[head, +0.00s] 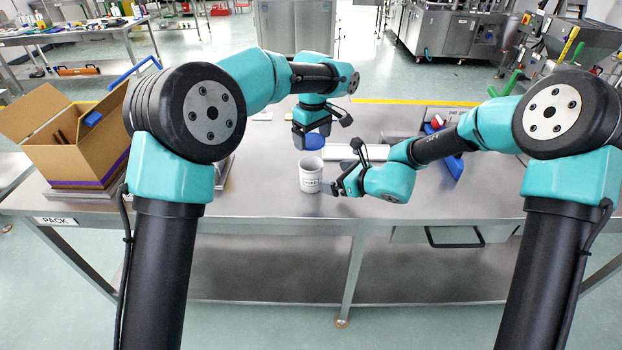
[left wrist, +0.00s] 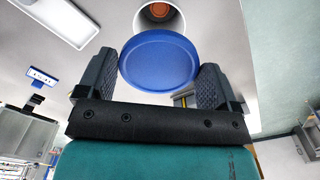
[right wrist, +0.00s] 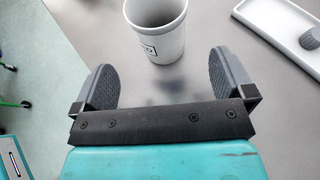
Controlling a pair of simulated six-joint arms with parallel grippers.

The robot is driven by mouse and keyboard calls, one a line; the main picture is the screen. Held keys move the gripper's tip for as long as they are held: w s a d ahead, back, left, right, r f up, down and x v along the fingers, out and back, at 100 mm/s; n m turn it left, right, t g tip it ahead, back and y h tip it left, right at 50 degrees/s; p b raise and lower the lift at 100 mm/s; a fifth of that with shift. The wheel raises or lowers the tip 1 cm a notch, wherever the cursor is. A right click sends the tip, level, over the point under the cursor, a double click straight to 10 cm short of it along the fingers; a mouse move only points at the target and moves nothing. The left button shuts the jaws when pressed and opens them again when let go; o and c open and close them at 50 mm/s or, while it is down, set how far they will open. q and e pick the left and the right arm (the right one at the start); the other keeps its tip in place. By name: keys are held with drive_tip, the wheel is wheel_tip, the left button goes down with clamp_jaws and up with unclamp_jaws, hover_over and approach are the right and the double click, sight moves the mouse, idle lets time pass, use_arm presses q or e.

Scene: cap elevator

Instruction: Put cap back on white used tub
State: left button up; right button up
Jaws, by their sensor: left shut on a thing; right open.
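The white tub (head: 311,175) stands upright and uncapped on the steel table in the head view. Its open mouth shows in the right wrist view (right wrist: 158,30) and partly in the left wrist view (left wrist: 160,14), with something orange-brown inside. My left gripper (head: 312,136) is shut on the blue cap (left wrist: 158,60), gripping it by its rim. The cap (head: 314,142) is held above and behind the tub, apart from it. My right gripper (head: 336,188) is open and empty, low beside the tub on its right. In the right wrist view its fingers (right wrist: 160,85) are spread, with the tub just ahead of them.
An open cardboard box (head: 75,135) stands at the table's left. A white tray (head: 345,152) lies behind the tub; a dark grey knob-like item (right wrist: 310,38) sits in it. Blue parts (head: 450,165) lie at the right. The table front left of the tub is clear.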

sight(321, 174)
drive_tip(key=x, duration=0.8)
drive_tip(key=c, duration=1.3)
use_arm(q)
drive_tip(key=shift+f, duration=2.55)
drive_tip(key=shift+f, duration=0.85)
drive_tip(key=shift+s+f, duration=0.1)
drive_tip(key=shift+f, duration=0.9)
drive_tip(key=shift+r, duration=0.1)
